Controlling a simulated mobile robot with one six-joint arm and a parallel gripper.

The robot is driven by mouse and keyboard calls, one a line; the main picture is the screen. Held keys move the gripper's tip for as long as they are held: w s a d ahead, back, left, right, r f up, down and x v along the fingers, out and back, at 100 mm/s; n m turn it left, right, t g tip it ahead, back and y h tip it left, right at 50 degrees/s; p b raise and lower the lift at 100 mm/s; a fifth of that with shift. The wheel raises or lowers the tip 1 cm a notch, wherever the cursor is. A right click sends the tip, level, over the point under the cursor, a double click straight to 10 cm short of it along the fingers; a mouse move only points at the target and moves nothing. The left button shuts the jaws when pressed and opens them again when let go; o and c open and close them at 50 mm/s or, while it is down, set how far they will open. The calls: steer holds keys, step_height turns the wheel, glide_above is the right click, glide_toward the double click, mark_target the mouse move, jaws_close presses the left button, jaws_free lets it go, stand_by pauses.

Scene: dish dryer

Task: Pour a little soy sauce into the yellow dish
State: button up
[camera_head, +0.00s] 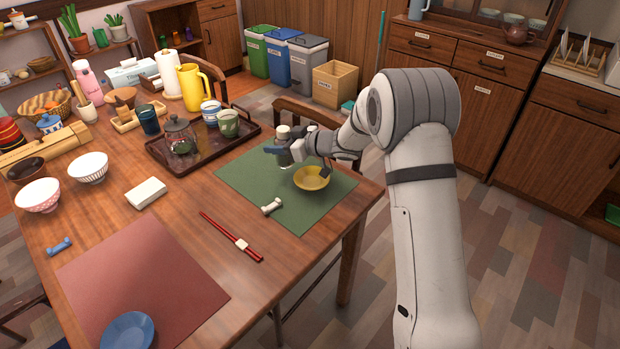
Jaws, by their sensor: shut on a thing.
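The yellow dish (312,179) sits on the green placemat (235,178), near the table's right corner. My gripper (284,148) is shut on a small bottle with a pale cap (283,132), which I take to be the soy sauce. The bottle looks roughly upright, just behind and left of the dish. The gripper's dark fingers hide its middle, so its contents and spout cannot be made out. I cannot tell whether the bottle's base touches the mat. The inside of the dish looks plain yellow, with no dark liquid visible.
A dark tray (160,153) with a teapot (180,136) and cups stands left of my gripper. A chair (310,112) is behind the table. The mat's left part is clear.

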mark_target(286, 133)
steer(key=shift+s+b, duration=0.15)
steer(key=shift+b, duration=0.5)
steer(key=shift+d+r+y+b, duration=0.2)
steer(key=shift+y+b, duration=0.3)
steer(key=shift+b, duration=0.7)
steer(key=r+y+b, duration=0.1)
steer(key=b, duration=0.1)
steer(key=d+r+t+y+b, duration=0.1)
steer(key=b, duration=0.2)
steer(key=r+y+b, duration=0.1)
steer(key=b, duration=0.2)
steer(key=shift+s+d+r+t, duration=0.25)
steer(key=shift+s+d+t, duration=0.05)
steer(key=shift+s+d, duration=0.05)
steer(key=r+y+b, duration=0.1)
steer(key=d+r+b, duration=0.1)
steer(key=b, duration=0.1)
steer(key=t+y+b, duration=0.1)
steer(key=b, duration=0.1)
steer(key=shift+s+d+r+y, duration=0.3)
steer(key=shift+s+d+r, duration=0.05)
steer(key=shift+s+r, duration=0.05)
steer(key=y+b, duration=0.1)
steer(key=b, duration=0.1)
steer(key=shift+s+d+r+t+y+b, duration=0.1)
steer(key=shift+d+r+t+y+b, duration=0.1)
steer(key=shift+t+y+b, duration=0.2)
steer(key=shift+r+t+y+b, duration=0.4)
steer(key=shift+r+y+b, duration=0.15)
steer(key=shift+y+b, duration=0.2)
